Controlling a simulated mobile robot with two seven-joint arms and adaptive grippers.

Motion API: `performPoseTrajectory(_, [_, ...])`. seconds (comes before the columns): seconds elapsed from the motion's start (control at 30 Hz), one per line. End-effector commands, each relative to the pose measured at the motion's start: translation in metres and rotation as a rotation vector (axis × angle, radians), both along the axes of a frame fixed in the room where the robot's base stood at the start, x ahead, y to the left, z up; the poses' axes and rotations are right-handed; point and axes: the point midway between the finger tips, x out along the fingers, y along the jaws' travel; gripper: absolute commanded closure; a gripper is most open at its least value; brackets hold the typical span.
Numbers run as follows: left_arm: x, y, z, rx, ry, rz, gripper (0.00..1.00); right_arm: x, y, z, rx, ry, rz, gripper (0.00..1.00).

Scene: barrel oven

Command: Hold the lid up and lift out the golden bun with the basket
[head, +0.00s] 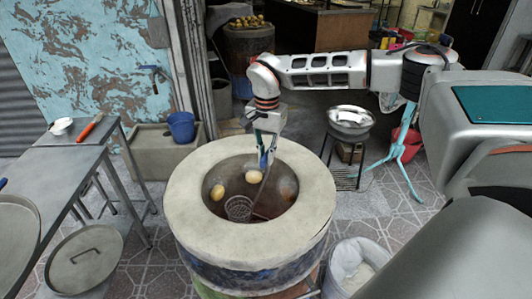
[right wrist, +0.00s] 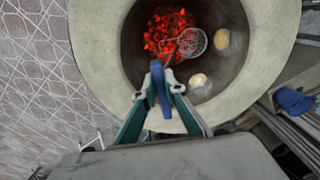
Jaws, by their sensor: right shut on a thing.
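The barrel oven (head: 180,200) stands open, its mouth uncovered. A round metal lid with a handle (head: 85,262) is low at the left, beside the table. One bun (head: 217,192), the more golden, is on the oven's left inner wall; a paler bun (head: 253,176) is at the back. In the right wrist view they are the upper bun (right wrist: 222,38) and the lower bun (right wrist: 197,80). The wire basket (head: 238,208) hangs inside, below the buns and apart from them. My right gripper (head: 266,150) is shut on its blue handle (right wrist: 160,88) above the rim. My left gripper is out of view.
Red glowing coals (right wrist: 165,32) lie at the oven's bottom. A metal table (head: 55,165) stands at the left with a red-handled tool (head: 92,126) on it. A blue bucket (head: 181,127) is behind the oven. A lined white bin (head: 358,265) stands at the front right.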

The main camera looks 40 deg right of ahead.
Motion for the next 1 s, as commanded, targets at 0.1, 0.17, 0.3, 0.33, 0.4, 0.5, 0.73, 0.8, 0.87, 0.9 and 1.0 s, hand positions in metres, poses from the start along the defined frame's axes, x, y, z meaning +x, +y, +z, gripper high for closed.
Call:
performPoseTrajectory(0.1, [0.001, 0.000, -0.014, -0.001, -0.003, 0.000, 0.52, 0.000, 0.000, -0.014, 0.001, -0.001, 0.001, 1.00])
performPoseTrajectory(0.17, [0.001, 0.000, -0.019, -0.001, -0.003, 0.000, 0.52, 0.000, 0.000, -0.019, 0.001, 0.001, 0.001, 1.00])
performPoseTrajectory(0.3, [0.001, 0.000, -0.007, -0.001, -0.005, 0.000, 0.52, 0.010, 0.006, -0.011, 0.001, 0.001, 0.001, 1.00])
performPoseTrajectory(0.33, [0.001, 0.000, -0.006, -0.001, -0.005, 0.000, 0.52, 0.012, 0.008, -0.010, 0.001, 0.001, 0.002, 1.00])
performPoseTrajectory(0.4, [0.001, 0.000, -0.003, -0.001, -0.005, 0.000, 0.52, 0.017, 0.010, -0.009, 0.000, 0.001, 0.001, 1.00])
performPoseTrajectory(0.5, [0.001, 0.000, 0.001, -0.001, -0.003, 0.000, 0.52, 0.023, 0.015, -0.007, 0.000, 0.001, 0.001, 1.00])
performPoseTrajectory(0.73, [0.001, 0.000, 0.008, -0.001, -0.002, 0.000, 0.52, 0.037, 0.022, -0.004, 0.000, 0.000, 0.001, 1.00])
performPoseTrajectory(0.8, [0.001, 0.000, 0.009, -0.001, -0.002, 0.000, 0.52, 0.039, 0.024, -0.004, 0.000, 0.000, 0.001, 1.00])
performPoseTrajectory(0.87, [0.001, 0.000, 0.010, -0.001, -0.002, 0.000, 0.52, 0.041, 0.025, -0.003, 0.000, 0.000, 0.001, 1.00])
performPoseTrajectory(0.9, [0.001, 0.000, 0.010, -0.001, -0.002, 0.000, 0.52, 0.041, 0.026, -0.003, 0.001, 0.001, 0.001, 1.00])
performPoseTrajectory(1.0, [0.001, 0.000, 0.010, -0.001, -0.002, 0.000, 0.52, 0.043, 0.026, -0.003, 0.001, 0.001, 0.001, 1.00])
